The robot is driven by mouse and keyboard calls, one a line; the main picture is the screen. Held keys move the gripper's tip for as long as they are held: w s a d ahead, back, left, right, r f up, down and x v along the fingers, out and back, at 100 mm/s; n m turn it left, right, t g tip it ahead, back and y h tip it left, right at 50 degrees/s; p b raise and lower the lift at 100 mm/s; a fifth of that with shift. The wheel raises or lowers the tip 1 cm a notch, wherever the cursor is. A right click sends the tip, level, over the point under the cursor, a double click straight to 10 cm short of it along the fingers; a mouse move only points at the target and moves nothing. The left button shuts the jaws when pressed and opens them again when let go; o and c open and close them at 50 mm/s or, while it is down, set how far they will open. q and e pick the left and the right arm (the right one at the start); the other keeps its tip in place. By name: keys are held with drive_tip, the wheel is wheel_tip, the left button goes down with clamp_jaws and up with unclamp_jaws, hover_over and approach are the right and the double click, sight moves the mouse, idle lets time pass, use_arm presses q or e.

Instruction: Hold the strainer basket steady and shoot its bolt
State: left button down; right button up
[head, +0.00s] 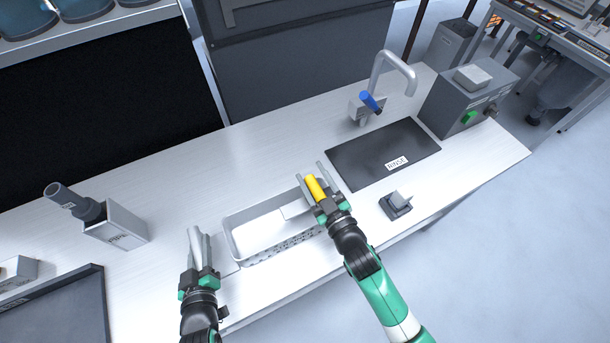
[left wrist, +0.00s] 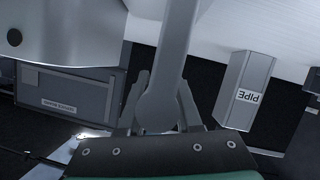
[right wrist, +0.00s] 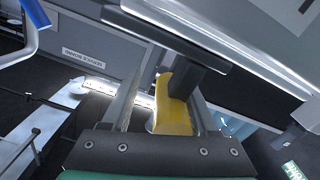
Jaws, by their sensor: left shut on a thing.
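The strainer basket (head: 228,243) is a pale rectangular trough with a perforated front wall, on the white worktop. My left gripper (head: 196,246) is left of it, shut on a grey upright handle (head: 194,238); the handle also shows in the left wrist view (left wrist: 172,65). My right gripper (head: 314,184) is over the basket's right end. Its open fingers stand either side of a yellow bolt knob (head: 315,187). In the right wrist view the yellow knob (right wrist: 172,115) is between the fingers, with a gap on its left. The bolt's far end is hidden.
A black rinse mat (head: 375,150) lies right of the basket, with a tap (head: 385,75) behind it. A small grey block (head: 398,203) is at the front right. A PIPE holder (head: 118,228) stands at left. The worktop behind the basket is clear.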

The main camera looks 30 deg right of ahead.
use_arm(q)
drive_tip(key=shift+s+f, duration=0.2)
drive_tip(key=shift+f, duration=0.4)
use_arm(e)
drive_tip(key=shift+a, duration=0.1)
drive_tip(key=shift+s, duration=0.3)
use_arm(q)
drive_tip(key=c, duration=0.9)
unclamp_jaws()
drive_tip(key=o, duration=0.4)
drive_tip(key=shift+s+r, duration=0.1)
drive_tip(key=shift+r, duration=0.3)
drive_tip(key=v, duration=1.1)
drive_tip(key=shift+s+a+r, duration=0.1)
drive_tip(key=shift+s, duration=0.25)
use_arm(e)
drive_tip(key=s, duration=1.1)
drive_tip(key=shift+s, duration=0.2)
